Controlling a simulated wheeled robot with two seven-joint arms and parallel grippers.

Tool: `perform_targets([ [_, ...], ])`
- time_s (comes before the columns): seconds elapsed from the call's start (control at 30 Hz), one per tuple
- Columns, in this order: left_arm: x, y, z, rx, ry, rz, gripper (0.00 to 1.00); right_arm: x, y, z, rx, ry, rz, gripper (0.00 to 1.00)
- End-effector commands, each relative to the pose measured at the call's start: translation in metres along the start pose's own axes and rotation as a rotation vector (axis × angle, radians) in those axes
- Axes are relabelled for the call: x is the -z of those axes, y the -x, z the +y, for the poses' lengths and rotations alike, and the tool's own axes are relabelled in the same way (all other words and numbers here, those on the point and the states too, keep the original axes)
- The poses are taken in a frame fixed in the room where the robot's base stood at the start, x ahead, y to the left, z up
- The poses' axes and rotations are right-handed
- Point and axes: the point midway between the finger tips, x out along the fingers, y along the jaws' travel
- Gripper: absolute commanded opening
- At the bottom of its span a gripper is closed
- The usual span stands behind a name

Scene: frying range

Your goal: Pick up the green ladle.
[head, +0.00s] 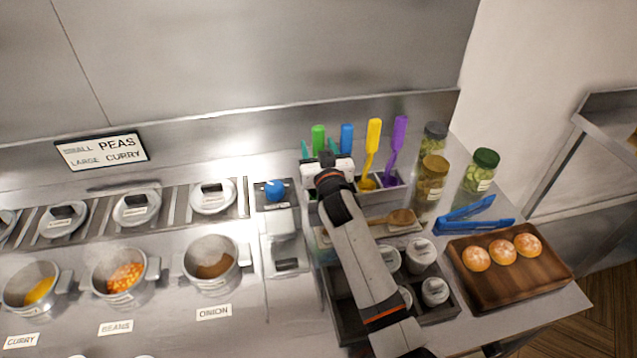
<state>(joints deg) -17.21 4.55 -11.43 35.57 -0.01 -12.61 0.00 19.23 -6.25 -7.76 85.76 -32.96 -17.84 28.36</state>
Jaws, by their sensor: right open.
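The green ladle (318,135) stands in the utensil holder at the back of the counter. Only its upright green handle shows; its lower part is hidden behind my right gripper. My right gripper (319,151) is open, its teal fingertips showing on either side of the handle in the picture. I cannot tell whether they touch it or how far the handle lies between them. My left gripper is not in view.
Blue (347,138), yellow (373,140) and purple (399,135) utensils stand close to the right. Jars (432,180), a wooden spoon (398,217), blue tongs (475,224) and a wooden tray (490,292) of buns lie further right. Lidded pots (213,197) are left.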

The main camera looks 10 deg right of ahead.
Motion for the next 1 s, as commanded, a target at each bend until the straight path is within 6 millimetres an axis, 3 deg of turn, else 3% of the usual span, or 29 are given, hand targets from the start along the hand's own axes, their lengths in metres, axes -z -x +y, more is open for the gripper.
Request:
perform_targets([
  [0.07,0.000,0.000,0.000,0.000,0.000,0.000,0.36,0.000,0.000,0.000,0.000,0.000,0.000,0.48],
  [0.33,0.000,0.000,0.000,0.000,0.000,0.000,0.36,0.000,0.000,0.000,0.000,0.000,0.001,0.03],
  [0.67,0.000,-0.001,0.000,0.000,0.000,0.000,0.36,-0.008,0.000,0.000,0.000,0.001,-0.003,0.02],
  [1.0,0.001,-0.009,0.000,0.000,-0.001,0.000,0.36,-0.072,0.000,0.000,0.000,0.000,-0.007,0.02],
])
